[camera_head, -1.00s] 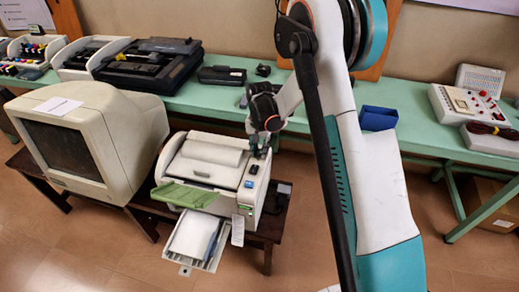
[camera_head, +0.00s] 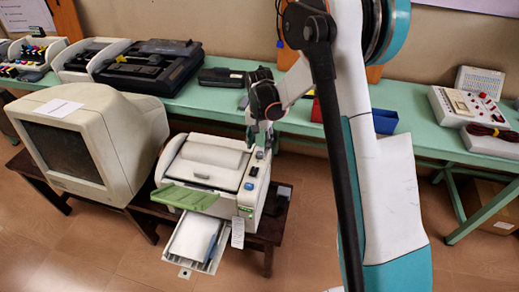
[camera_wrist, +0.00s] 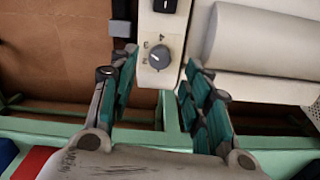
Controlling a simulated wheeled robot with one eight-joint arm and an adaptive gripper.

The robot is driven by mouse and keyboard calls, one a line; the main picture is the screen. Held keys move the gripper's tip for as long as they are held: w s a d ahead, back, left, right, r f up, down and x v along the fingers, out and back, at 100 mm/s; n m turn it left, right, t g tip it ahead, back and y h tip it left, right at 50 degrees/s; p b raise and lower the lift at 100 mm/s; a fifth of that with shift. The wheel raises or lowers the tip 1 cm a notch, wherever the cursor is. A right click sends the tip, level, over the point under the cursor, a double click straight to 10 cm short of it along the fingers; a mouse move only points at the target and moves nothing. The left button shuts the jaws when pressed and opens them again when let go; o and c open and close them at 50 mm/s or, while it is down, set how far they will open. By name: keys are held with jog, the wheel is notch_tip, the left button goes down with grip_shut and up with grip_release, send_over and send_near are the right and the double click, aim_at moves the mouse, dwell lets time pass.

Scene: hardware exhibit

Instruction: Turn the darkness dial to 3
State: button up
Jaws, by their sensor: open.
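The darkness dial (camera_wrist: 160,57) is a round grey knob on the cream panel of the white and green copier-like machine (camera_head: 207,154). In the wrist view, the printed marks 2, 3 and 4 show around its left and upper side. I cannot tell for sure which mark its pointer faces. My gripper (camera_wrist: 155,72) is open, with one teal-padded finger on each side of the dial and visible gaps to it. In the head view, my gripper (camera_head: 260,142) is over the machine's back right corner and hides most of the dial area.
A dark switch (camera_wrist: 165,5) sits on the panel beyond the dial. A white roller cover (camera_wrist: 265,38) lies right of my fingers. A beige monitor (camera_head: 95,140) stands left of the machine. The green bench (camera_head: 215,100) with a blue bin (camera_head: 385,120) runs behind.

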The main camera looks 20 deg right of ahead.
aim_at(260, 153)
notch_tip(260, 153, up, 8)
jog(key=shift+f, duration=0.25)
dwell(0.4)
jog(key=s+r+n+t, duration=0.3)
jog(key=s+r, duration=1)
jog(key=r, duration=0.1)
jog(key=s+r+n+t, duration=0.1)
jog(key=s+n+t, duration=0.3)
jog(key=s, duration=1.2)
jog(key=shift+s+r+n, duration=0.3)
jog(key=shift+s, duration=0.05)
dwell(0.6)
